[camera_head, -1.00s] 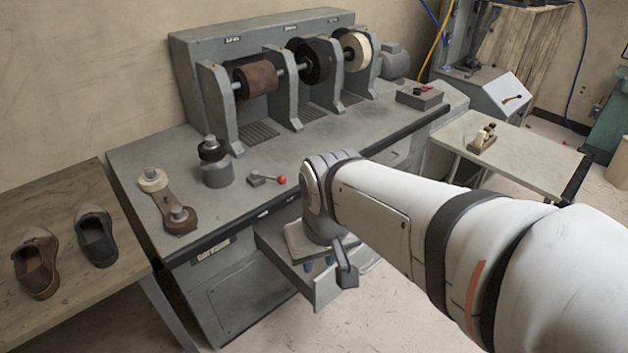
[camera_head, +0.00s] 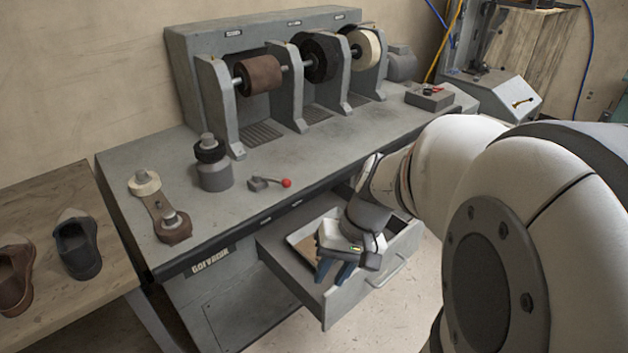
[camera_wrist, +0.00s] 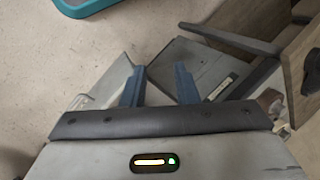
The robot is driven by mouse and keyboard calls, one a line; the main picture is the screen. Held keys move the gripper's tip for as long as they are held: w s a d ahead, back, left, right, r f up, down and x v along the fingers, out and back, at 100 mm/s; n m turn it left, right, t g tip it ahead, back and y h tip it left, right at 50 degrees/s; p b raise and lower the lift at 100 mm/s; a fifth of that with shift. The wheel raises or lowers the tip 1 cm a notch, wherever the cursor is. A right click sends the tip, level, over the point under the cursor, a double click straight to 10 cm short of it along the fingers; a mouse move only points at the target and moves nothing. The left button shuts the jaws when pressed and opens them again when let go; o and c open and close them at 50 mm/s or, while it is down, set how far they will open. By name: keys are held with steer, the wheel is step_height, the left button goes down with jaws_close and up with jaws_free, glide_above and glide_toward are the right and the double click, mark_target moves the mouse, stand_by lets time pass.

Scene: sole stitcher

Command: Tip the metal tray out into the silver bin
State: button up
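The metal tray (camera_head: 306,228) appears to be the light-rimmed shallow tray with a brown inside in the open grey drawer (camera_head: 318,300) under the workbench. My wrist hides much of it. My gripper (camera_head: 334,274) points down over the drawer, its two blue fingers spread, in front of the tray. In the wrist view my gripper (camera_wrist: 160,78) also shows its fingers apart, with nothing clearly held between them. I cannot tell whether a finger touches the tray or drawer. No silver bin can be made out in the current views.
The grey workbench (camera_head: 235,205) carries grinding wheels, a red-knobbed lever (camera_head: 270,183) and a wheel stand. A wooden table (camera_head: 60,290) with shoes stands at left. A teal container (camera_wrist: 88,6) sits on the floor at the wrist view's top edge. Floor is clear before the drawer.

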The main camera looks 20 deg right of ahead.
steer(key=w+d+f+m+t+y+b, duration=0.1)
steer(key=d+f+y+b, duration=0.15)
steer(key=f, duration=0.25)
steer(key=w+d+f+m+y+b, duration=0.1)
steer(key=w+f+m+b, duration=0.1)
steer(key=f+b, duration=0.15)
steer(key=m+t+h+b, duration=0.2)
steer(key=m+t+b, duration=0.6)
steer(key=t+b, duration=0.45)
glide_toward(394, 272)
step_height(394, 272, down, 2)
steer(key=w, duration=0.3)
steer(key=shift+t, duration=0.25)
steer(key=x, duration=0.3)
steer(key=a+x, duration=0.1)
steer(key=x, duration=0.3)
steer(key=shift+s+r+b, duration=0.15)
steer(key=shift+s+b, duration=0.05)
steer(key=shift+b, duration=0.1)
jaws_close()
